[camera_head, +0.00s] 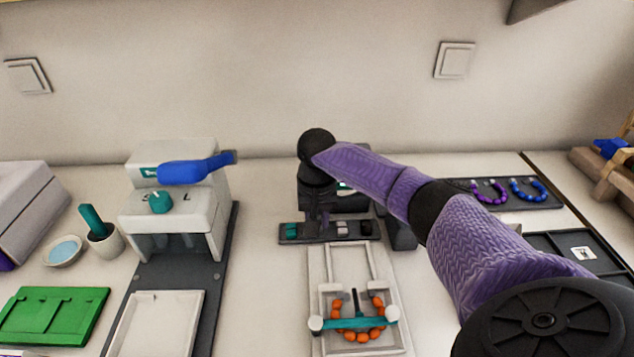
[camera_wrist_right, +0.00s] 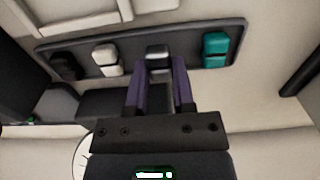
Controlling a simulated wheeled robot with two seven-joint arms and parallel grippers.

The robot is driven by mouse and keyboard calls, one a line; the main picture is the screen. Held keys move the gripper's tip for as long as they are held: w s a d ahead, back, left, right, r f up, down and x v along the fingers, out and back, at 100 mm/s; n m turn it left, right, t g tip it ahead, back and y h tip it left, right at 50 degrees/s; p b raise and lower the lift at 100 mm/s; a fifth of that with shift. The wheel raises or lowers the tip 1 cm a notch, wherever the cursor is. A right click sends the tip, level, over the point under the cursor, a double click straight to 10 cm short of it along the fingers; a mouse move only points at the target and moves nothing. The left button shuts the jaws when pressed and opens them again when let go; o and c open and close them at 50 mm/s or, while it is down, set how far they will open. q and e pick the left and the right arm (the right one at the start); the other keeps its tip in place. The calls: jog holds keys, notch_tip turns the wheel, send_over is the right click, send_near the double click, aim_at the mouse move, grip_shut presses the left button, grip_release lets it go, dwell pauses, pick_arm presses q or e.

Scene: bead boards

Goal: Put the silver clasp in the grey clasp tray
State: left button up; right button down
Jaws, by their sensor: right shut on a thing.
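The silver clasp (camera_wrist_right: 157,50) sits in the dark clasp rack (camera_wrist_right: 188,47), between a white clasp (camera_wrist_right: 106,56) and a teal clasp (camera_wrist_right: 215,44). My right gripper (camera_wrist_right: 158,68) is shut on the silver clasp, with one finger on each side. In the head view my right gripper (camera_head: 318,216) reaches down at the rack (camera_head: 285,239) and hides the silver clasp. A dark grey tray with compartments (camera_head: 545,240) lies at the right, partly behind my right arm. It holds a white card with a small mark. My left gripper is out of view.
A bead board (camera_head: 317,265) with orange beads and a teal bar lies in front of the rack. A dark tray (camera_head: 545,206) with purple and blue bead arcs is at the back right. A white press with a blue lever (camera_head: 185,172) stands at the left.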

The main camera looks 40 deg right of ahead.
jog(key=shift+f, duration=0.45)
jog(key=shift+c, duration=2)
grip_release()
